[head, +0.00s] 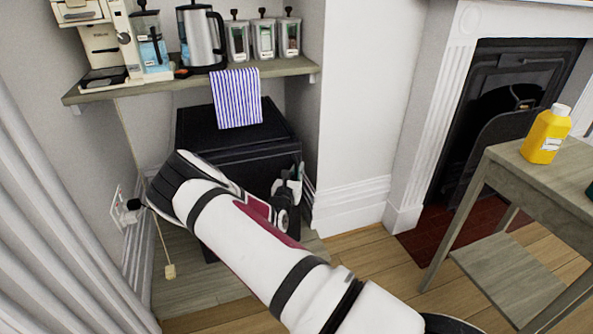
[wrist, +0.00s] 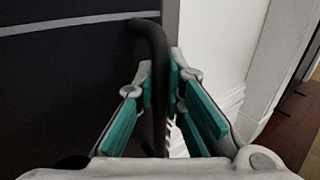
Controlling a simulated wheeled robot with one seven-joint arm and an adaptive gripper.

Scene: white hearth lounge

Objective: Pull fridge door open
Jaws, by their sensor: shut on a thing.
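The fridge (head: 215,125) is a small black box standing on the floor under a wooden shelf. Its dark front shows in the wrist view (wrist: 70,90), with a pale strip across its upper part. The black curved handle (wrist: 150,38) rises at the door's right side in the wrist view. My gripper (wrist: 165,95) has teal-lined fingers on both sides of the handle and is shut on it. In the head view my gripper (head: 288,185) is at the fridge's right front edge, and my arm hides much of the fridge front. The door looks closed.
A shelf (head: 170,86) above the fridge holds a kettle (head: 203,38), a coffee machine, a blender and jars. A striped cloth (head: 237,98) hangs from it. A side table (head: 500,165) with a yellow bottle (head: 546,135) stands right. Bare floor lies between.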

